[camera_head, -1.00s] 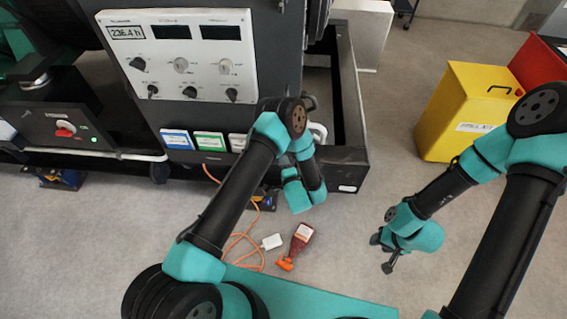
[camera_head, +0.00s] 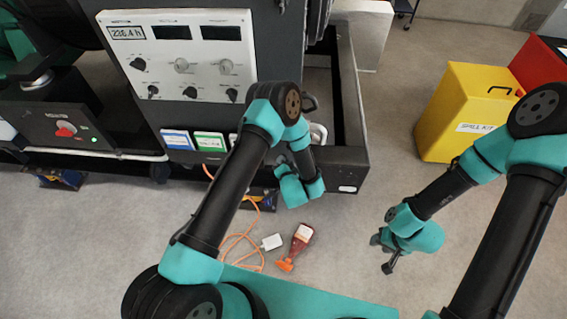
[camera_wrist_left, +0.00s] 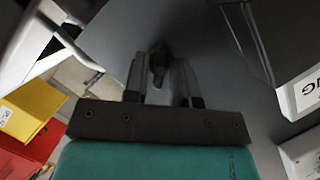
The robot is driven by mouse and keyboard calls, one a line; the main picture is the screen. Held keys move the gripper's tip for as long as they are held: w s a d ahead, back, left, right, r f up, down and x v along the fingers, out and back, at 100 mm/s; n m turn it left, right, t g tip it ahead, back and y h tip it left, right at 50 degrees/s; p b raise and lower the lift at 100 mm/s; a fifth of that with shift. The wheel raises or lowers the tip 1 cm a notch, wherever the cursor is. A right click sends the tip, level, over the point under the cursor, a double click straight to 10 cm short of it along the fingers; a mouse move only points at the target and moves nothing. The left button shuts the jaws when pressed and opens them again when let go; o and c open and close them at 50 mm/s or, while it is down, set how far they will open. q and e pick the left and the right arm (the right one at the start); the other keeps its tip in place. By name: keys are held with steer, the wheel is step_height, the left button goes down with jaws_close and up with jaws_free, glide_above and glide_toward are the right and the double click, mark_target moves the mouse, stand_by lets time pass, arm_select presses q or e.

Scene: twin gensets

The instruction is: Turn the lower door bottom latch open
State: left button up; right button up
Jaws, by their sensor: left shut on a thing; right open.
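In the left wrist view, my left gripper (camera_wrist_left: 160,84) is shut on a small dark latch (camera_wrist_left: 158,58). The latch stands out from a grey panel (camera_wrist_left: 208,50), which appears to be the door. In the head view, my left wrist is low beside the dark genset cabinet (camera_head: 275,60); the left fingers and the latch are hidden there. My right gripper (camera_head: 388,266) is open and empty above the floor at the right, well away from the cabinet.
A yellow spill kit bin (camera_head: 455,110) and a red bin (camera_head: 540,65) stand at the right. A red bottle (camera_head: 300,240), a small white box (camera_head: 272,242) and an orange cable (camera_head: 235,243) lie on the floor. Floor between cabinet and yellow bin is clear.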

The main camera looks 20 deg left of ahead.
arm_select(q)
steer(key=shift+a+r+n+h, duration=0.15)
steer(key=shift+n+h, duration=0.95)
steer(key=shift+n, duration=0.6)
steer(key=shift+a+n+h, duration=0.1)
steer(key=shift+n+h, duration=1)
steer(key=shift+n, duration=0.6)
steer(key=o, duration=0.9)
steer(key=shift+s, duration=0.15)
steer(key=v, duration=1.7)
steer(key=shift+a, duration=0.15)
